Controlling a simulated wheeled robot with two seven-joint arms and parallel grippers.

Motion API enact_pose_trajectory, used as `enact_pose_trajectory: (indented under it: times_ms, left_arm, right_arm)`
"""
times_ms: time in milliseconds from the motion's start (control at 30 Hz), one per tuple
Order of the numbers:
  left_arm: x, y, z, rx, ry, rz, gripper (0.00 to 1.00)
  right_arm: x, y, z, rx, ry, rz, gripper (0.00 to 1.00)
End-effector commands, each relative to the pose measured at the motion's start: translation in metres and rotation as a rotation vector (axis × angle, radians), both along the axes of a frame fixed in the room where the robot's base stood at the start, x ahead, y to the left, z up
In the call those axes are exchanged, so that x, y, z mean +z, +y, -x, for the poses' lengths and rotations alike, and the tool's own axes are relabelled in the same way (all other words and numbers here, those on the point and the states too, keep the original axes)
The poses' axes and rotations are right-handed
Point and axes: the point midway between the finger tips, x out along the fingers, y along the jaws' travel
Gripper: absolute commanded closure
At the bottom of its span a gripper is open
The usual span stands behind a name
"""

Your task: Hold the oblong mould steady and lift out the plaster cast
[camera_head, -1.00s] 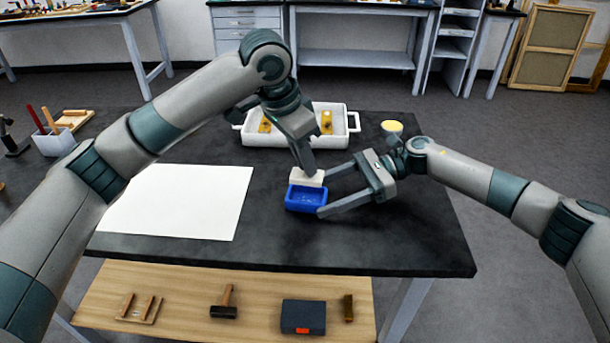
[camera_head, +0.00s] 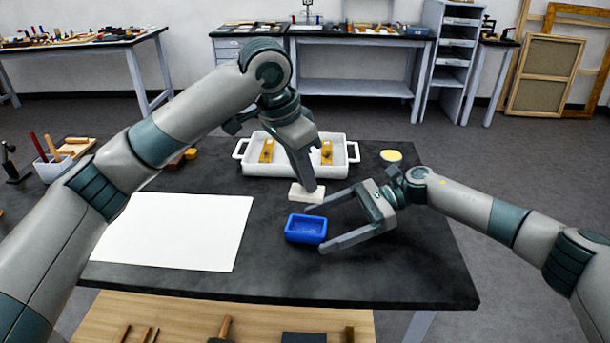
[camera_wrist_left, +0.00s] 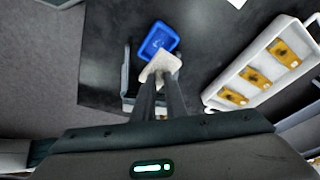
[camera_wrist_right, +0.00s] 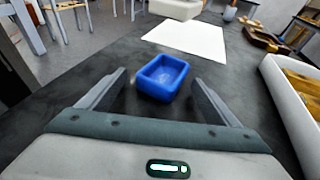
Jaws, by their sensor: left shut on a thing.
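The blue oblong mould (camera_head: 306,239) stands on the dark table, its hollow facing up and empty in the right wrist view (camera_wrist_right: 150,86). My left gripper (camera_head: 309,187) is shut on the off-white plaster cast (camera_head: 298,194), which is out of the mould and just beyond it in the head view. The cast also shows at the fingertips in the left wrist view (camera_wrist_left: 158,66), and appears to be held above the table. My right gripper (camera_head: 316,229) is open, its fingers on either side of the mould with gaps visible in the right wrist view.
A white two-handled tray (camera_head: 285,169) with yellow-brown pieces stands behind the cast. A white sheet (camera_head: 180,230) lies to the left. A round yellow-topped item (camera_head: 391,156) is at the back right. The table's front right is clear.

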Motion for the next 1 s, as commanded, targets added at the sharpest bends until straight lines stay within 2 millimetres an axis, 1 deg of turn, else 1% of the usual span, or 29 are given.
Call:
enact_pose_trajectory:
  times_ms: [267, 467, 567, 1000]
  left_arm:
    - [0.0, 0.0, 0.0, 0.0, 0.0, 0.0, 1.0]
    - [0.0, 0.0, 0.0, 0.0, 0.0, 0.0, 1.0]
    - [0.0, 0.0, 0.0, 0.0, 0.0, 0.0, 1.0]
    - [0.0, 0.0, 0.0, 0.0, 0.0, 0.0, 1.0]
  right_arm:
    - [0.0, -0.001, 0.0, 0.0, 0.0, 0.0, 0.16]
    - [0.004, -0.013, -0.004, -0.001, 0.0, -0.001, 0.16]
    - [0.008, -0.024, -0.008, -0.001, 0.001, -0.001, 0.16]
    - [0.029, -0.091, -0.029, -0.003, 0.0, 0.0, 0.16]
